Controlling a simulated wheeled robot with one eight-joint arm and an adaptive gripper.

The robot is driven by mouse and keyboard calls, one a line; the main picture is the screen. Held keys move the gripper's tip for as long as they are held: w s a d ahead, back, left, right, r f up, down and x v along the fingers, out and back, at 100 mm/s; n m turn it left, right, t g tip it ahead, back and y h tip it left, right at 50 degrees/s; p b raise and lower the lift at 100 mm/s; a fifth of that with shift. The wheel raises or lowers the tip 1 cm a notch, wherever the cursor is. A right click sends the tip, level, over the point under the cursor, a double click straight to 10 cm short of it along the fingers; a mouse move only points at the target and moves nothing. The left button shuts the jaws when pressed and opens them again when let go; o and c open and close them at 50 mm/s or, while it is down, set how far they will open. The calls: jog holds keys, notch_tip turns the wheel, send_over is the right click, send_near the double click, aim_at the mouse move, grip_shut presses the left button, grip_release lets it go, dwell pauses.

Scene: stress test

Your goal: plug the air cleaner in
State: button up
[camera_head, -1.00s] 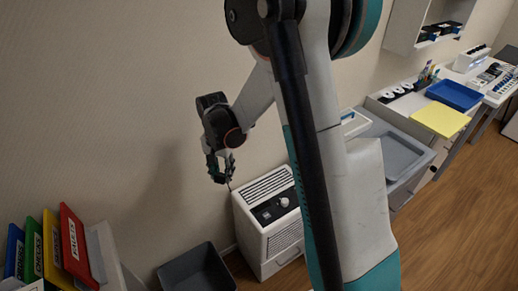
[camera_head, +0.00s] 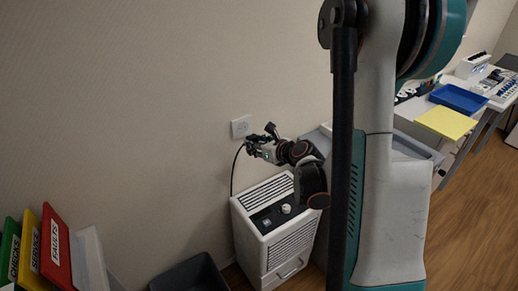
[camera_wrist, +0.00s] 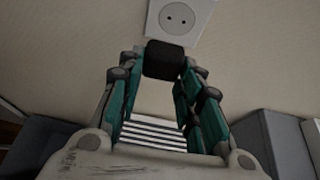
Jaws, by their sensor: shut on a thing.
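The air cleaner (camera_head: 277,222) is a white box with vent slats and a dark control panel, standing on the floor against the wall. Its black cord (camera_head: 233,172) rises from it to my gripper (camera_head: 262,147). My gripper is shut on the black plug (camera_wrist: 164,60), which shows between the fingers in the wrist view. The white wall socket (camera_head: 241,127), with two round holes, is on the wall just beyond the gripper. In the wrist view the socket (camera_wrist: 179,18) is directly above the plug in the picture; whether they touch cannot be told.
A dark bin (camera_head: 190,274) stands on the floor left of the air cleaner. Coloured binders (camera_head: 52,248) are at the lower left. A side table with a blue tray (camera_head: 458,98) and yellow sheet (camera_head: 446,122) is at the right. The wall around the socket is clear.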

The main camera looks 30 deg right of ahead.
aim_at(252, 135)
jog(key=shift+d+r+h, duration=0.1)
jog(key=shift+d+h, duration=0.2)
jog(key=shift+d, duration=0.1)
jog(key=shift+w+a, duration=0.15)
jog(key=shift+w, duration=2.7)
jog(key=shift+w, duration=0.5)
dwell(0.6)
jog(key=o, duration=1.1)
jog(key=shift+c, duration=0.2)
